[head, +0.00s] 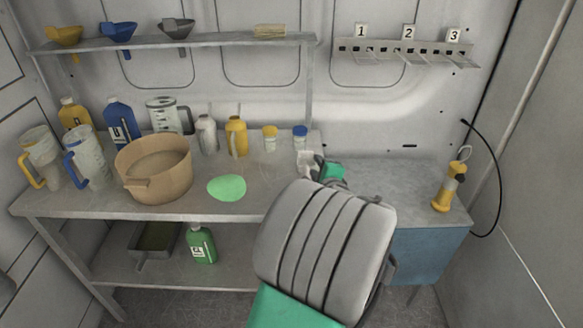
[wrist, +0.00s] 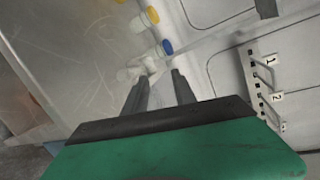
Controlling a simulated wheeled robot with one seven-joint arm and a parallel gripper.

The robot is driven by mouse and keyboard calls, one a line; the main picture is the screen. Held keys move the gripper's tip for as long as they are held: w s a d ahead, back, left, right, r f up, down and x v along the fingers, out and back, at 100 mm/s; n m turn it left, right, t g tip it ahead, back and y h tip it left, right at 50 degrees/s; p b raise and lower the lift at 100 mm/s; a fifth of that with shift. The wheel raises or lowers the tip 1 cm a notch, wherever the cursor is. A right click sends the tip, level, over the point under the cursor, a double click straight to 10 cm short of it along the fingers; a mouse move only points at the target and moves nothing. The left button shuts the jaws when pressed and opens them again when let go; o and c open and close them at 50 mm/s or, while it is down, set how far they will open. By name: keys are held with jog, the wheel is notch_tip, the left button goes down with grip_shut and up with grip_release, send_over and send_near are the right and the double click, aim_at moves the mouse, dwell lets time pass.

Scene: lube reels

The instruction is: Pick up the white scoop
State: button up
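The white scoop (head: 304,159) appears as a small white shape on the bench, right of the lidded jars and partly hidden by my arm. In the wrist view a white shape that looks like the scoop (wrist: 149,65) lies just beyond my fingertips. My gripper (wrist: 160,77) has its two dark fingers apart, with a visible gap between them. In the head view my gripper is mostly hidden behind my grey arm link. I cannot tell whether a finger touches the scoop.
A yellow-lidded jar (head: 270,139) and a blue-lidded jar (head: 300,138) stand close behind the scoop. A tan basin (head: 154,168), a green disc (head: 227,187) and several bottles and jugs are on the left bench.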

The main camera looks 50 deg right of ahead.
aim_at(307, 172)
jog(key=f+b, duration=0.2)
jog(key=w+f+b, duration=0.1)
jog(key=f+b, duration=0.3)
jog(key=f, duration=0.1)
jog(key=shift+w+a, duration=0.1)
jog(key=shift+w, duration=0.15)
jog(key=x, duration=0.8)
jog(key=shift+r, duration=0.15)
jog(key=shift+s, duration=0.1)
grip_shut()
dwell(0.6)
grip_release()
jog(key=shift+r, duration=0.1)
